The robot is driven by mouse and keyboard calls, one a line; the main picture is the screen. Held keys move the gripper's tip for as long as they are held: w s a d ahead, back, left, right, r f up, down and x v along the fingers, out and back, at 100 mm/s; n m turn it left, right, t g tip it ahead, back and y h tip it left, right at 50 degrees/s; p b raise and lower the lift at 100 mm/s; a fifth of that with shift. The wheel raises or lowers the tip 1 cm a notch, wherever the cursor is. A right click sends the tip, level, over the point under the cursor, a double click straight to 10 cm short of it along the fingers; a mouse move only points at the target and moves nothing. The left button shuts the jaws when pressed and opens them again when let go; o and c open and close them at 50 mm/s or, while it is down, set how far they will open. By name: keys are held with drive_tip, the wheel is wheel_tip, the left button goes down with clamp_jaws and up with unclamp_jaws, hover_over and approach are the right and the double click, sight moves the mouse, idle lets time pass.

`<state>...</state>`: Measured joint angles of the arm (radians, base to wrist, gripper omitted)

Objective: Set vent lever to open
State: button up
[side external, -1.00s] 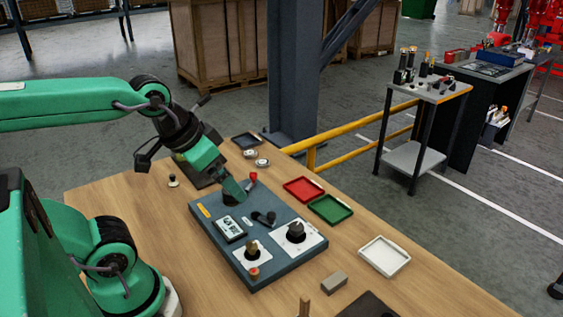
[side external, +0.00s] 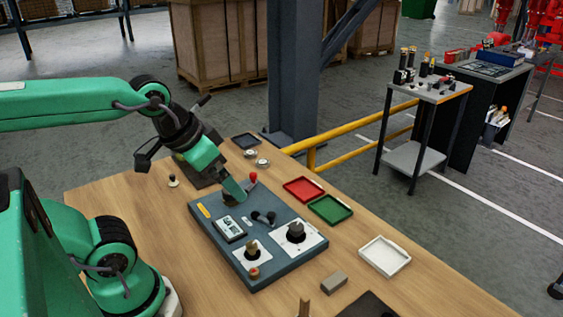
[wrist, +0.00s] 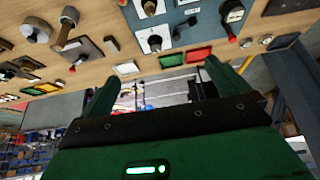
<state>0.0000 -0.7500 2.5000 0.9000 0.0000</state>
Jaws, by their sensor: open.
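A dark blue-grey panel (side external: 222,262) lies on the wooden table. At its far end a red-tipped lever (side external: 253,178) stands up, its base partly hidden by my gripper. A black lever (side external: 264,217) sits mid-panel. I cannot read which is the vent lever. My gripper (side external: 238,192) is over the panel's far end, close beside the red tip; contact cannot be told. In the wrist view my gripper (wrist: 163,82) has its fingers spread with nothing between them. The red-tipped lever (wrist: 232,38) and the black lever (wrist: 187,24) appear above the fingers there.
Two knobs on white plates (side external: 251,247) (side external: 295,231) stand on the near half of the panel. Red (side external: 303,189), green (side external: 330,208) and white (side external: 384,255) trays lie to the right. A grey block (side external: 334,283) is in front.

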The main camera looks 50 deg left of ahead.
drive_tip(key=shift+c, duration=0.2)
drive_tip(key=c, duration=0.7)
drive_tip(key=shift+w, duration=0.25)
drive_tip(key=c, duration=0.4)
drive_tip(key=shift+w+a+m, duration=0.1)
drive_tip(key=shift+w+m, duration=0.1)
drive_tip(key=shift+m, duration=0.1)
drive_tip(key=shift+c, duration=0.6)
drive_tip(key=shift+w+a+f+m+g, duration=0.65)
drive_tip(key=shift+w+f+m+g, duration=0.3)
drive_tip(key=shift+w+f+m, duration=0.85)
drive_tip(key=shift+w+a+f+m+g, duration=0.8)
drive_tip(key=shift+w+f+m, duration=0.4)
drive_tip(key=shift+w+f, duration=1.1)
drive_tip(key=shift+w+a+f+m+g, duration=0.55)
drive_tip(key=shift+w+f+m+g, duration=0.7)
drive_tip(key=shift+w, duration=1.4)
drive_tip(key=shift+f+m, duration=0.15)
drive_tip(key=shift+m, duration=0.1)
drive_tip(key=shift+f, duration=0.1)
